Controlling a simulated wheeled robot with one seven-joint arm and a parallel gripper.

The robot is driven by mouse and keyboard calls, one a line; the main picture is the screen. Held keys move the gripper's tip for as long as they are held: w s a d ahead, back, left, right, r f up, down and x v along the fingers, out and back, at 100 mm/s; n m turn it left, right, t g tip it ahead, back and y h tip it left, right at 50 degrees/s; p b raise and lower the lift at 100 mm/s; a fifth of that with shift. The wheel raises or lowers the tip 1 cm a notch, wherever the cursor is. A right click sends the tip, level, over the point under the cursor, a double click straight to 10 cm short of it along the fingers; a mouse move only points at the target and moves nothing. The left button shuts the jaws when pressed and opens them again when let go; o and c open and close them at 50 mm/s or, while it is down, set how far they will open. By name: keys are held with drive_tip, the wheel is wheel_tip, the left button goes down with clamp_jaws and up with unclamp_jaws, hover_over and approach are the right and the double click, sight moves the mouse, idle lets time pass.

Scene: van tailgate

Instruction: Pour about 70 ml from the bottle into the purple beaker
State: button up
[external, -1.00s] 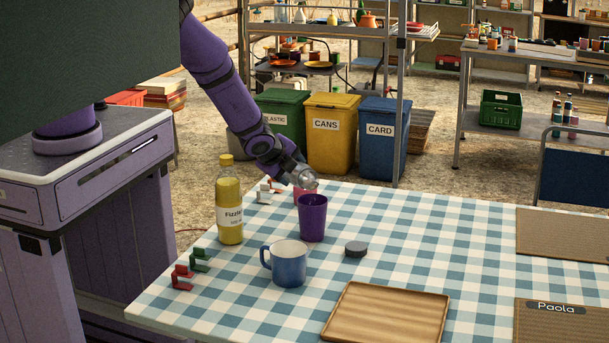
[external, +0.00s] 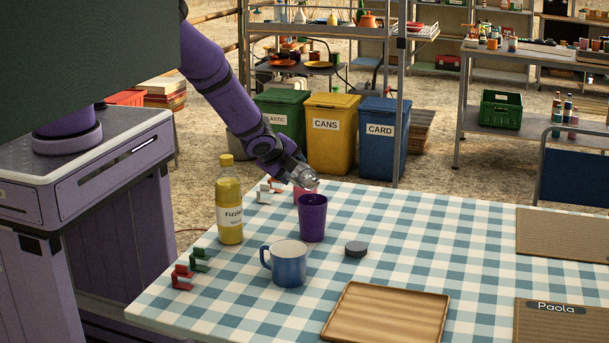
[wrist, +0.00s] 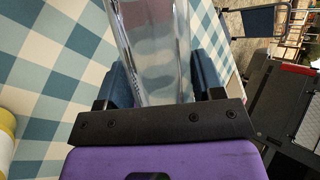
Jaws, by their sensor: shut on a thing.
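My gripper (external: 299,174) is shut on a clear, see-through bottle (external: 310,183), held tilted just above and behind the rim of the purple beaker (external: 312,222). In the wrist view the clear bottle (wrist: 150,45) lies between the two blue-grey fingers (wrist: 163,82). I see no clear liquid level in it, and no stream shows. The purple beaker stands upright on the checked table; its contents are hard to make out. A second bottle, yellow with a white "Fizz" label (external: 230,205), stands upright to the left of the beaker.
A blue mug (external: 288,265) stands in front of the beaker, a dark grey disc (external: 356,249) to its right. Red and green clips (external: 190,270) lie front left. A wooden tray (external: 388,315) lies in front; the table's right middle is clear.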

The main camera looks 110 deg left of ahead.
sight(287, 176)
drive_tip(key=shift+r, duration=0.2)
idle(0.4)
drive_tip(key=shift+w+d+r+p, duration=0.1)
drive_tip(key=shift+w+d+p, duration=0.1)
drive_tip(key=shift+p, duration=0.1)
idle(0.3)
drive_tip(key=shift+s+a+f, duration=0.15)
drive_tip(key=shift+a+f, duration=0.05)
drive_tip(key=shift+f, duration=0.15)
drive_tip(key=shift+s+f+n+t+h, duration=0.1)
drive_tip(key=shift+f+n+t+h, duration=0.35)
drive_tip(key=shift+f+h, duration=0.2)
drive_tip(key=shift+s+a+f+n+t+h+b, duration=0.25)
drive_tip(key=shift+s+a+f+t+h+b, duration=0.15)
drive_tip(key=shift+f, duration=0.3)
drive_tip(key=shift+t, duration=0.25)
drive_tip(key=shift+n+t+h, duration=0.3)
drive_tip(key=shift+h, duration=0.05)
drive_tip(key=shift+f, duration=0.1)
